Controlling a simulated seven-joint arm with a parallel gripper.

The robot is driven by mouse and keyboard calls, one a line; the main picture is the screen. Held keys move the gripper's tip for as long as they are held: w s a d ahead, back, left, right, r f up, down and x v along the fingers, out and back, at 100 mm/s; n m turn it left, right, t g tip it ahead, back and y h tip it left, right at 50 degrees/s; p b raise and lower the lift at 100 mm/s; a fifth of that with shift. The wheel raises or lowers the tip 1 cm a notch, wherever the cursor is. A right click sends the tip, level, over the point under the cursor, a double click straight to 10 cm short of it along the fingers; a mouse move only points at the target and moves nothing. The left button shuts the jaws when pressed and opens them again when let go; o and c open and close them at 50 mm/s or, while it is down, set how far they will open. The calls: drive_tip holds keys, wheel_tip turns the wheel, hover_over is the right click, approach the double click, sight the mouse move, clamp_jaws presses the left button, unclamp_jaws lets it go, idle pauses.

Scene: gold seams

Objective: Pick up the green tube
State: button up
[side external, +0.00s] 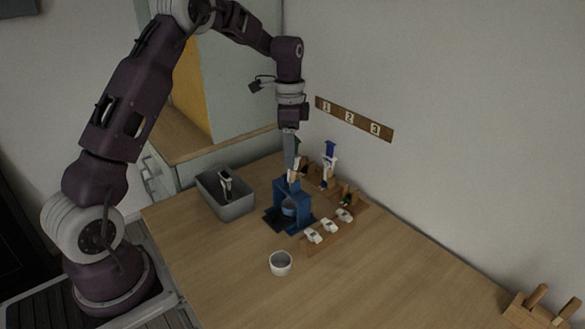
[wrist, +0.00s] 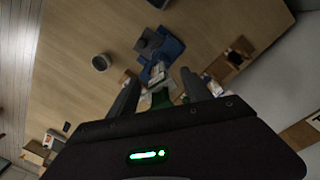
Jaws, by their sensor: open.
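The green tube (wrist: 161,99) shows in the wrist view between the two fingers of my gripper (wrist: 160,76), which are spread apart. A white part lies close to it. In the side external view, a small dark green piece (side external: 298,146) shows just behind my gripper (side external: 290,172), which points down and hides most of it. I cannot tell whether the fingers touch the tube.
A blue stand (side external: 291,203) holding a small cup is just below my gripper. A blue tube (side external: 330,149) stands upright to the right. White pieces sit on a wooden rack (side external: 322,238). A grey bin (side external: 238,207) is left; a white cup (side external: 281,263) is in front.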

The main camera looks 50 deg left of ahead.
drive_tip(key=f, duration=0.3)
drive_tip(key=shift+d+f, duration=0.25)
drive_tip(key=shift+f, duration=0.05)
drive_tip(key=c, duration=1.2)
wheel_tip(320, 180, up, 9)
drive_tip(key=shift+r, duration=0.1)
drive_tip(key=shift+s+f+n+t, duration=0.2)
drive_tip(key=shift+f+n+t, duration=0.15)
drive_tip(key=shift+f+n, duration=0.75)
drive_tip(key=shift+s+f+n+t, duration=0.2)
drive_tip(key=shift+f+n+t, duration=0.3)
drive_tip(key=shift+f, duration=1.1)
